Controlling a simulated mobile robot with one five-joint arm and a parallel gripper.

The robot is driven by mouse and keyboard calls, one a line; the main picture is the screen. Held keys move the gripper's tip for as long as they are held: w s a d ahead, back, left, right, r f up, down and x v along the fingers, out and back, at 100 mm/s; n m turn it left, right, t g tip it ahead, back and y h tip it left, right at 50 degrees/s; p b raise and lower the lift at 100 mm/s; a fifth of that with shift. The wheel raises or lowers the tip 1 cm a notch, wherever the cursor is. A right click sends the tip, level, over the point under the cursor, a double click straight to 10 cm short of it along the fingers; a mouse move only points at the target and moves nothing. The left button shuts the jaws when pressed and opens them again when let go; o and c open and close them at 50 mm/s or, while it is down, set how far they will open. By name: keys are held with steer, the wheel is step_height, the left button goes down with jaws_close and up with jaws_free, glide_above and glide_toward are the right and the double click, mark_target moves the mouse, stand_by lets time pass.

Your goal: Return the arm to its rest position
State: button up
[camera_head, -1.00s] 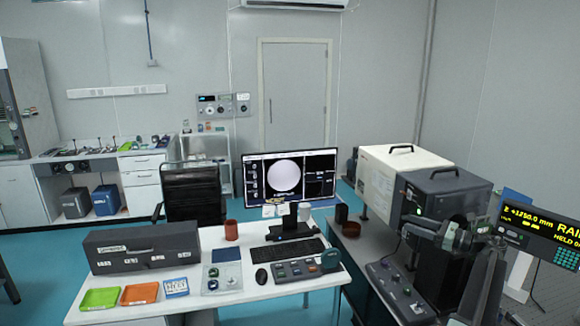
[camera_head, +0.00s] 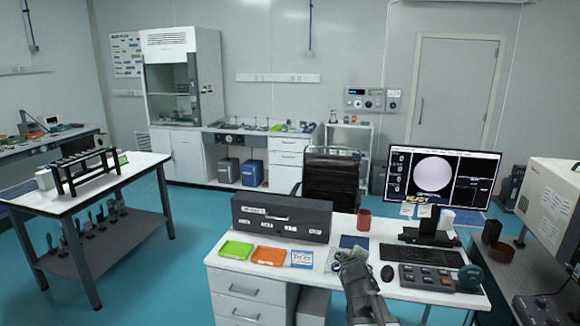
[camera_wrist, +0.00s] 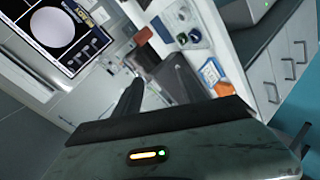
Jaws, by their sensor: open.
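My gripper (camera_head: 350,256) shows at the lower middle of the head view, in front of the white desk (camera_head: 386,310). It hides part of the desk top between the blue-and-white card and the mouse. In the wrist view my gripper (camera_wrist: 158,88) has its two dark fingers apart, with nothing seen between them. The view there is tilted, with the monitor (camera_wrist: 65,30) at upper left. My arm's lower part is cut off by the bottom edge of the head view.
The desk holds a dark box (camera_head: 283,215), a green tray (camera_head: 236,250), an orange tray (camera_head: 269,256), a red cup (camera_head: 364,220) and a keyboard (camera_head: 421,255). A black chair (camera_head: 332,180) stands behind. Blue floor (camera_head: 175,275) is open at left, beside a table with a black rack (camera_head: 88,170).

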steer(key=s+a+f+m+g+y, duration=0.1)
steer(key=s+f+m+g, duration=0.4)
steer(key=s, duration=0.7)
steer(key=s+a+f+m+g+y, duration=0.1)
steer(key=s+a+f+m+g, duration=0.2)
steer(key=s, duration=1)
step_height(320, 180, down, 6)
steer(key=m+g, duration=0.2)
steer(key=g, duration=0.2)
steer(key=shift+s+a+r+g+y, duration=0.2)
steer(key=shift+a+r+g+y, duration=0.05)
steer(key=shift+a+g+y, duration=0.05)
